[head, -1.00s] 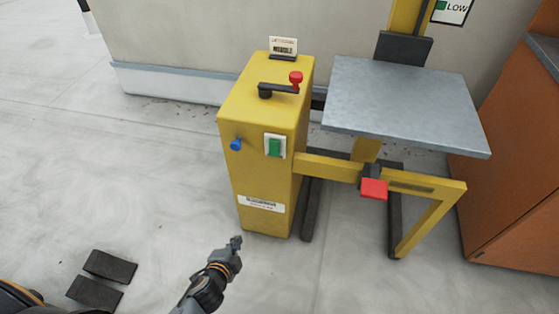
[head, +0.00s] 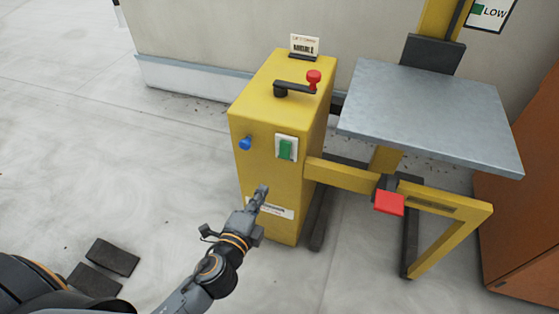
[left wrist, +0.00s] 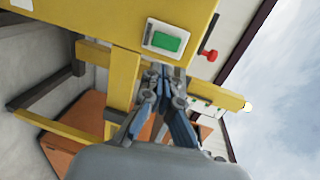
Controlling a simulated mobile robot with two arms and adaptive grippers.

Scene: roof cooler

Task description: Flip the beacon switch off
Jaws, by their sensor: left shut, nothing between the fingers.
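A green rocker switch (head: 286,149) in a white plate is on the front of the yellow cabinet (head: 270,120). The switch also shows in the left wrist view (left wrist: 167,41), just beyond the fingertips. My left gripper (head: 262,190) is shut and empty, in front of the cabinet and below the switch in the head view. In the left wrist view my left gripper (left wrist: 163,72) points at the plate's lower edge; I cannot tell whether it touches. A blue knob (head: 245,143) sits left of the switch. My right gripper is not in view.
A red-knobbed crank (head: 300,86) and a small card (head: 305,45) are on top of the cabinet. A grey platform (head: 430,112) and a red pedal (head: 389,203) are to the right. An orange-brown cabinet (head: 520,230) stands far right.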

